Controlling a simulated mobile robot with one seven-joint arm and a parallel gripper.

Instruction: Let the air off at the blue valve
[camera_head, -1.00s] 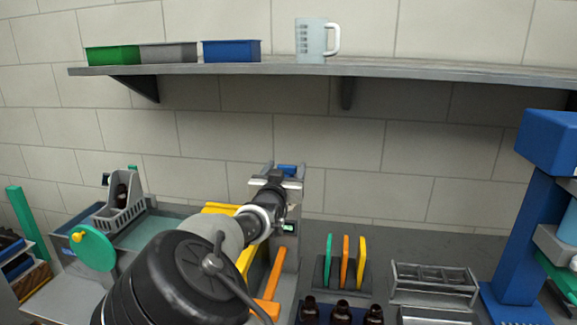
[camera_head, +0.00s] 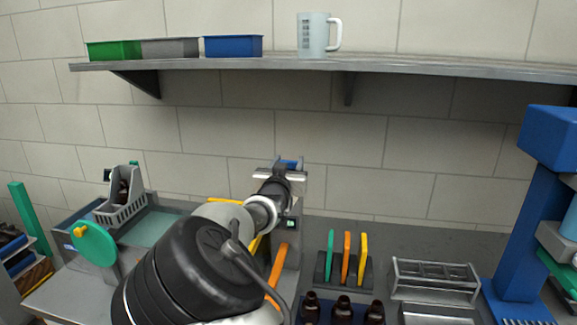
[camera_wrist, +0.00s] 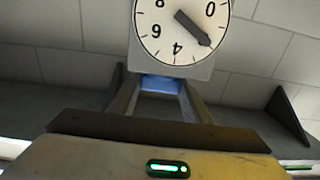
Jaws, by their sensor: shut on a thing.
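The blue valve (camera_head: 291,162) is a small blue piece at the top of a grey unit by the back wall, mostly hidden behind my gripper in the head view. In the wrist view the blue valve (camera_wrist: 160,84) lies between my fingertips, below a round white gauge (camera_wrist: 178,30) with a dark needle. My gripper (camera_wrist: 160,92) is shut on the valve. In the head view my gripper (camera_head: 280,168) reaches to the top of that unit, and my arm covers much of its front.
A rack with green, orange and yellow pieces (camera_head: 346,258) stands right of the unit, with amber bottles (camera_head: 342,308) in front. A grey rack (camera_head: 434,280) and a blue press-like stand (camera_head: 530,220) are further right. A shelf (camera_head: 420,68) runs above; the wall space below it is clear.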

